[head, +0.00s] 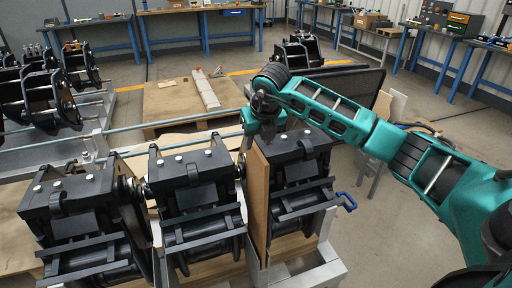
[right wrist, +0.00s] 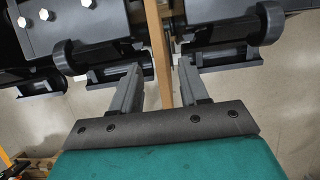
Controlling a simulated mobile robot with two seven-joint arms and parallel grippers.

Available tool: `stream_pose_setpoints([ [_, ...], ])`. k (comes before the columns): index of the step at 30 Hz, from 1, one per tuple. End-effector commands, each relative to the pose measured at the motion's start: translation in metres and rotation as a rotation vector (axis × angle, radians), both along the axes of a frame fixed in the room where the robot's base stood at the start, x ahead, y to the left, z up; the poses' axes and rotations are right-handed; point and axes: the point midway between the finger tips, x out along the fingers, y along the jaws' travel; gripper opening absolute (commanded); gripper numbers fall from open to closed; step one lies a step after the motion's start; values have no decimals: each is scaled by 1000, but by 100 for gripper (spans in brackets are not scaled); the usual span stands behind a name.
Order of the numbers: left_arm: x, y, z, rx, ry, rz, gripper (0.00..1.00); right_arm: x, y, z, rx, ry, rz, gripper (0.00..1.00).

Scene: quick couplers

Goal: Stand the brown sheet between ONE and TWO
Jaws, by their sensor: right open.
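The brown sheet (head: 257,202) stands upright on edge in the gap between the middle coupler (head: 198,190) and the right-hand coupler (head: 293,172) of the front row. I see no readable ONE or TWO labels, so I cannot tell which couplers bear those names. My right gripper (head: 262,142) is over the sheet's top; its fingertips are hard to make out there. In the right wrist view my right gripper (right wrist: 160,72) is open, with the sheet's thin edge (right wrist: 158,50) between its fingers and a gap visible on both sides. My left gripper is not in view.
A third coupler (head: 80,215) stands at the left of the row. More couplers (head: 45,95) sit on a rack behind, at the left. A blue handle (head: 347,201) sticks out at the right.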

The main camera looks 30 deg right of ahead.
Motion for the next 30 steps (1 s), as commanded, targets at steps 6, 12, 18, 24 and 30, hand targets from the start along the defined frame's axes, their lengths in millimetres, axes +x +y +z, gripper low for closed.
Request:
stream_pose_setpoints([
  [6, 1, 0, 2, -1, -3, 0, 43, -17, 4, 42, -2, -3, 1, 44],
  [12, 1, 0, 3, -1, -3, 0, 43, -25, 5, 60, -1, 0, -1, 44],
  [18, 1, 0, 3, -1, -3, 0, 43, -27, 13, 58, 22, 7, 19, 44],
  [24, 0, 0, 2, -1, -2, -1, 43, -47, 116, 3, 384, 57, 255, 44],
  [30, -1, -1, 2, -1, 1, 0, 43, -99, 252, -6, 1122, 40, 361, 44],
])
